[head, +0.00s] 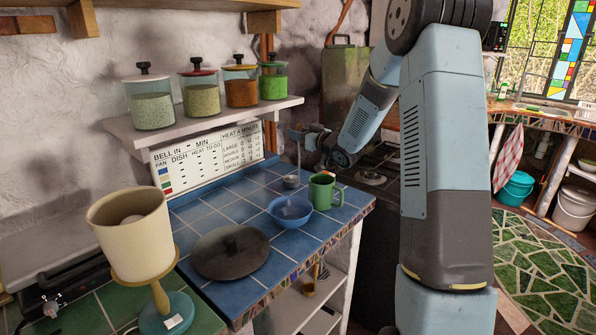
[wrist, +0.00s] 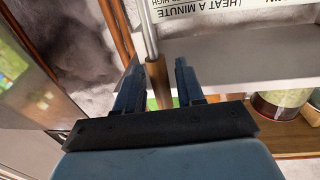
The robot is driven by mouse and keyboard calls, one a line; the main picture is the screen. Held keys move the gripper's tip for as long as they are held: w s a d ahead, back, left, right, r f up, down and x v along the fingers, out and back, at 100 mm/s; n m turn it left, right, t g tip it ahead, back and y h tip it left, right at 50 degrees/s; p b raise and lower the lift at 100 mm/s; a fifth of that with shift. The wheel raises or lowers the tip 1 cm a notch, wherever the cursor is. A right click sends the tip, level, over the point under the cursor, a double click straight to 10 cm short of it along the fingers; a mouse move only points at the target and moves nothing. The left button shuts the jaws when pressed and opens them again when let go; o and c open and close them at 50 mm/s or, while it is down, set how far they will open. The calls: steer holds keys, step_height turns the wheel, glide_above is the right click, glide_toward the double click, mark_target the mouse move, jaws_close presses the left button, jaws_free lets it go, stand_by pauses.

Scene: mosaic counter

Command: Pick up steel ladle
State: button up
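The steel ladle's small metal bowl (head: 291,181) is at the back of the blue tiled counter, with its thin handle rising above it. In the wrist view, its metal shaft runs down from the top edge into a brown grip (wrist: 157,78). My gripper (wrist: 160,75) is open, with its dark fingers on either side of that grip. Narrow gaps show between the grip and the fingers. In the head view, my gripper (head: 301,134) is small, up at the ladle's upper end. I cannot tell whether the bowl touches the counter.
A green mug (head: 322,191) and blue bowl (head: 291,212) stand just in front of the ladle. A dark lid (head: 230,252) lies nearer. A cream lamp (head: 132,235) stands at left. Behind, a white shelf (head: 205,126) holds several jars above the sign (head: 208,158).

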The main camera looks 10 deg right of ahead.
jaws_close()
